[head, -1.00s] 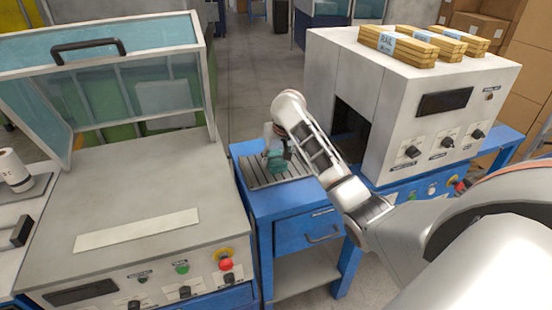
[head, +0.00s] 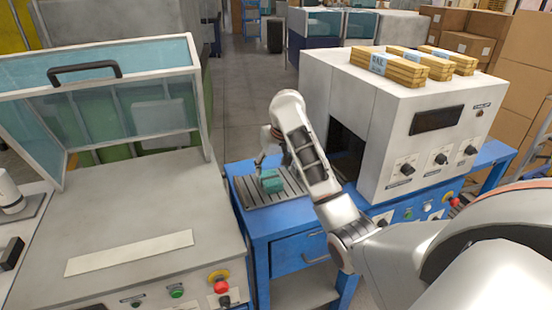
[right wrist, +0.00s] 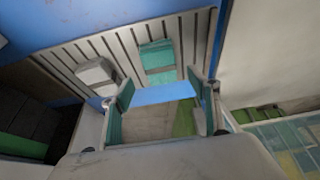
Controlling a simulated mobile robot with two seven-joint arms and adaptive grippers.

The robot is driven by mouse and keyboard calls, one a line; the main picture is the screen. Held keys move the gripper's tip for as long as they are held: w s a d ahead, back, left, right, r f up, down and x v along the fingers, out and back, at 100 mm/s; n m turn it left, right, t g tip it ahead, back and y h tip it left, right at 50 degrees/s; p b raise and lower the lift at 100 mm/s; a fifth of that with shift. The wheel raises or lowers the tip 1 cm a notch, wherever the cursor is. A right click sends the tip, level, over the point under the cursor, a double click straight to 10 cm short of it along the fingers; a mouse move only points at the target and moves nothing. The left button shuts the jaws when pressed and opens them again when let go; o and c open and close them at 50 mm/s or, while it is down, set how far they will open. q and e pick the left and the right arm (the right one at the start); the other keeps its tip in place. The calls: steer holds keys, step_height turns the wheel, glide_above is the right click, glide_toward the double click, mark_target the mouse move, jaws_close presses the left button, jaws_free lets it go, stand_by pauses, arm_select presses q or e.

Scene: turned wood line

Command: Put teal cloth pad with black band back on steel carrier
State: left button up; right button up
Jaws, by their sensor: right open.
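The teal pad (head: 271,181) lies on the slatted steel carrier (head: 252,200) on the blue bench. In the right wrist view the pad (right wrist: 157,55) lies flat across the slats of the carrier (right wrist: 75,52), with a thin dark line across it that may be the black band. My right gripper (head: 263,160) is just behind and above the pad in the head view. In the right wrist view the gripper (right wrist: 160,90) is open, with nothing between its teal-faced fingers, and apart from the pad. My left gripper is not in view.
A light grey block (right wrist: 97,75) lies beside the pad on the carrier. A grey machine (head: 360,110) with stacked wooden bars on top stands to the right. A grey station (head: 120,220) with a raised clear lid stands to the left.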

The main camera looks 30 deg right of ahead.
steer(key=shift+v, duration=2.55)
